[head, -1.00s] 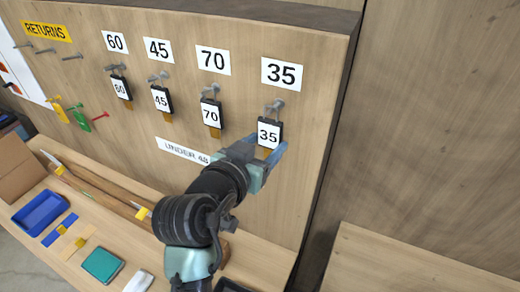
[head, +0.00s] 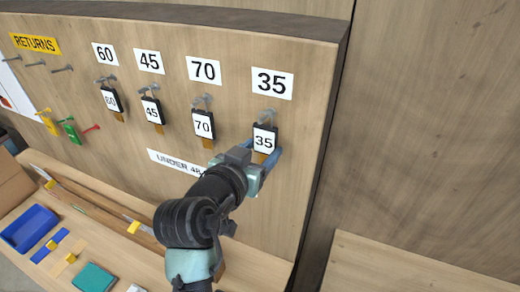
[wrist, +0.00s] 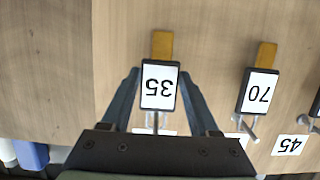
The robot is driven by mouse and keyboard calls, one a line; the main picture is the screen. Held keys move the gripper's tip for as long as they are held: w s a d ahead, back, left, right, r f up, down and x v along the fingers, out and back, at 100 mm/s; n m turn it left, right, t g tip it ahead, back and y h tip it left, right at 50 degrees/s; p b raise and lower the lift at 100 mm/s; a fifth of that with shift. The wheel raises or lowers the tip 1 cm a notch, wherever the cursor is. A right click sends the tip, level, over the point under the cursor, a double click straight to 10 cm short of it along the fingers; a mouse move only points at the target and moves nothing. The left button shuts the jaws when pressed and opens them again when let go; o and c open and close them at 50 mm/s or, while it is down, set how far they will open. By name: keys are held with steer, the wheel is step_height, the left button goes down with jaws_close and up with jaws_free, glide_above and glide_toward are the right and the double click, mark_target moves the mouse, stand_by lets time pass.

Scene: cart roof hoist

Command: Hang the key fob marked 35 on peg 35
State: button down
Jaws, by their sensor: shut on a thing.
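The black fob with a white face marked 35 (head: 264,141) hangs upright just below peg 35 (head: 269,114), under the white 35 label (head: 272,83). Its wire loop is at the peg; I cannot tell for certain whether it is around it. My gripper (head: 266,158) reaches up from below, with its blue fingers on either side of the fob. In the wrist view, the fob (wrist: 159,86) appears upside down between the fingertips (wrist: 160,74), with its brown tab beyond it. My gripper is shut on the fob's sides.
Fobs marked 70 (head: 203,125), 45 (head: 152,111) and 60 (head: 110,99) hang on pegs to the left. A RETURNS sign (head: 35,43) is at the upper left. A blue tray (head: 29,229) stands on the bench. The board ends just right of peg 35.

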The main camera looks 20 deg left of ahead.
steer(key=shift+c, duration=0.3)
jaws_free()
steer(key=d+b+v, duration=0.1)
steer(key=b+v, duration=0.3)
steer(key=v, duration=0.9)
steer(key=w+d+r+t+y+b, duration=0.1)
steer(key=w+d+r+t+b, duration=0.1)
steer(key=d+r+t, duration=0.35)
steer(key=w+d+r+t+b, duration=0.2)
steer(key=r, duration=0.7)
steer(key=s+d+r+t+b, duration=0.2)
steer(key=s+d+r+t, duration=0.3)
steer(key=d+r, duration=0.3)
step_height(320, 180, up, 2)
steer(key=shift+s+r, duration=0.2)
steer(key=shift+s, duration=0.35)
steer(key=shift+d, duration=0.1)
